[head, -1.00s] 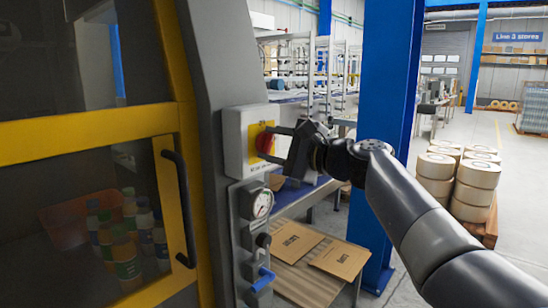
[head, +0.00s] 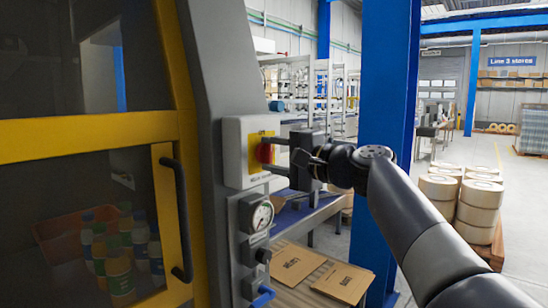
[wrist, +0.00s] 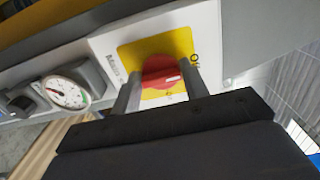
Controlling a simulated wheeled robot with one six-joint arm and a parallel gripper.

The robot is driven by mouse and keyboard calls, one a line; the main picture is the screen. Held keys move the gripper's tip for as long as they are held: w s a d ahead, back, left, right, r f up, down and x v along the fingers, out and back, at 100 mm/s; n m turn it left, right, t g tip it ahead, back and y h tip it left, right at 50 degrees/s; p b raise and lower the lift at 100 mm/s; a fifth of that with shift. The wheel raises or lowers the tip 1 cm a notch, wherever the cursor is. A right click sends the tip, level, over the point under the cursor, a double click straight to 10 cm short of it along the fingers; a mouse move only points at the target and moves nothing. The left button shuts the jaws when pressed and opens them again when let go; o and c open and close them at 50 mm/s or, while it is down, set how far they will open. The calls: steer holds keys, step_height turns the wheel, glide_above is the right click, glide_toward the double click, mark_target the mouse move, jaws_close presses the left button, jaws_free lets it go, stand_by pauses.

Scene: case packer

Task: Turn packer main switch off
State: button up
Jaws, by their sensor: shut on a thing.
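The main switch is a red rotary knob (head: 264,153) on a yellow plate (head: 254,142), set on a white box (head: 234,160) on the grey machine post. My gripper (head: 276,155) is at the knob, one finger above and one below it in the head view. In the wrist view, the knob (wrist: 160,70) sits between the two finger tips (wrist: 160,88), and they are shut on it. A small white mark shows on the knob's right part there. The plate's lettering is too blurred or covered to read fully.
Below the switch box are a round pressure gauge (head: 262,216), a dark knob (head: 263,256) and a blue valve handle (head: 262,298). A black door handle (head: 178,215) is at left. Flat cartons (head: 343,282) lie on a bench to the lower right. A blue column (head: 385,100) stands behind my arm.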

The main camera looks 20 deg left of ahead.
steer(key=o, duration=0.9)
steer(key=shift+o, duration=0.2)
steer(key=b+v, duration=0.1)
steer(key=v, duration=0.9)
steer(key=shift+s+d, duration=0.15)
steer(key=shift+d, duration=0.15)
steer(key=shift+f, duration=0.1)
steer(key=p+x, duration=0.1)
steer(key=x, duration=0.9)
steer(key=shift+a, duration=0.35)
